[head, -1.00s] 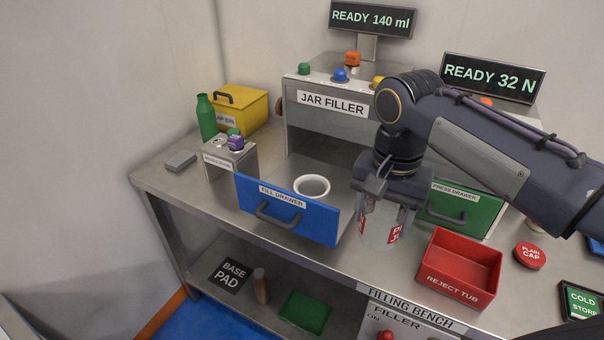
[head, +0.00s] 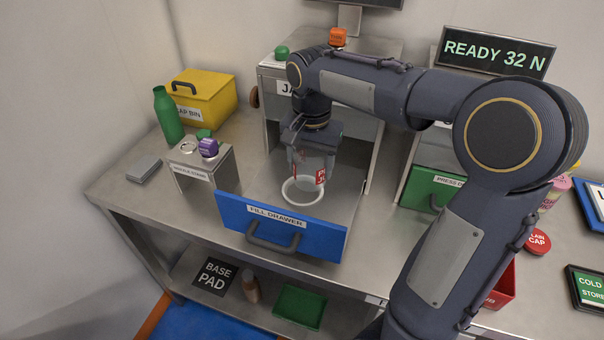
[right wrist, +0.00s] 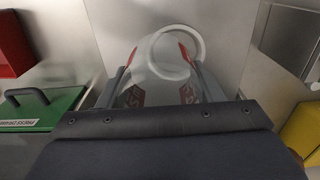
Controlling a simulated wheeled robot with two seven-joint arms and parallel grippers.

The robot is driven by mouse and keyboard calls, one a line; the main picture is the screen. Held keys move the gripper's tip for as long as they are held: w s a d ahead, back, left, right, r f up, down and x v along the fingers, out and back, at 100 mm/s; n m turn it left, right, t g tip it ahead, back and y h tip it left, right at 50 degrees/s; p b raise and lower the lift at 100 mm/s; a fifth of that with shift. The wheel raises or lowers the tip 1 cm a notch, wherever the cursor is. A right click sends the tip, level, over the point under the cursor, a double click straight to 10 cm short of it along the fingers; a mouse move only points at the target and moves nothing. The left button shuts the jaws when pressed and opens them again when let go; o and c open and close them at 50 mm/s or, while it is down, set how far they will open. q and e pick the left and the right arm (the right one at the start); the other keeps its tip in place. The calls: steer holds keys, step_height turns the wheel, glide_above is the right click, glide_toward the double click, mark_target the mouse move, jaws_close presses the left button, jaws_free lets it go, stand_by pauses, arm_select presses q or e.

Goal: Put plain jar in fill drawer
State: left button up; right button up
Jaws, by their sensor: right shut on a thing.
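The plain jar (head: 313,167) is clear with red label patches. My right gripper (head: 312,165) is shut on it and holds it upright over the open fill drawer (head: 233,213), which has a blue front. A white ring (head: 303,191) lies in the drawer, under or right at the jar's base; I cannot tell if the jar touches it. In the right wrist view the jar (right wrist: 158,83) is between the two fingers (right wrist: 160,85), with the white ring (right wrist: 190,50) partly behind it. My left gripper is not in view.
The jar filler housing (head: 272,100) stands behind the drawer. A small stand (head: 200,170) with a purple knob and a green bottle (head: 168,115) are at left, beside a yellow bin (head: 205,95). The green press drawer (head: 428,190) is at right. My arm hides most of the red tub (head: 505,285).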

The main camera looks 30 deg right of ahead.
mark_target(304, 167)
steer(key=w+f, duration=0.2)
steer(key=f, duration=0.1)
steer(key=shift+w+f, duration=0.25)
steer(key=shift+w, duration=0.15)
steer(key=shift+w+f, duration=0.2)
steer(key=shift+f, duration=1.6)
steer(key=shift+f, duration=0.2)
steer(key=o, duration=1)
steer(key=shift+c, duration=0.2)
steer(key=shift+r, duration=0.15)
step_height(304, 167, up, 12)
steer(key=shift+r+p, duration=0.1)
steer(key=shift+p, duration=0.3)
